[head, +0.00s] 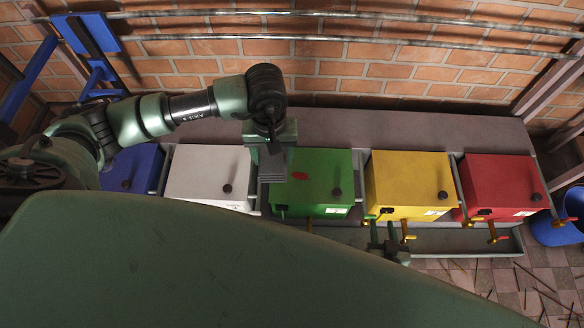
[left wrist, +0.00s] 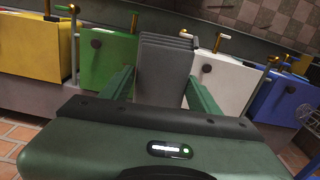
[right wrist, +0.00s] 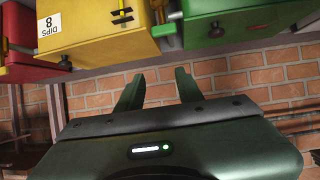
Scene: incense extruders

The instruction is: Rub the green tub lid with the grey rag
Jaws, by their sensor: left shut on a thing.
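The green tub (head: 325,185) stands in the middle of the row, with a green lid that has a black knob and a dark red spot (head: 300,176) near its left side. My left gripper (head: 270,136) is shut on the grey rag (head: 272,165), a folded block. The rag hangs over the left part of the lid; I cannot tell whether it touches. The left wrist view shows the rag (left wrist: 165,68) between the fingers, with the green tub (left wrist: 108,62) beside it.
Blue (head: 130,168), white (head: 207,176), yellow (head: 408,182) and red (head: 498,182) tubs share the grey bench (head: 400,128). Taps stick out along the front. A blue bucket (head: 556,230) stands at the right. A brick wall with pipes is behind.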

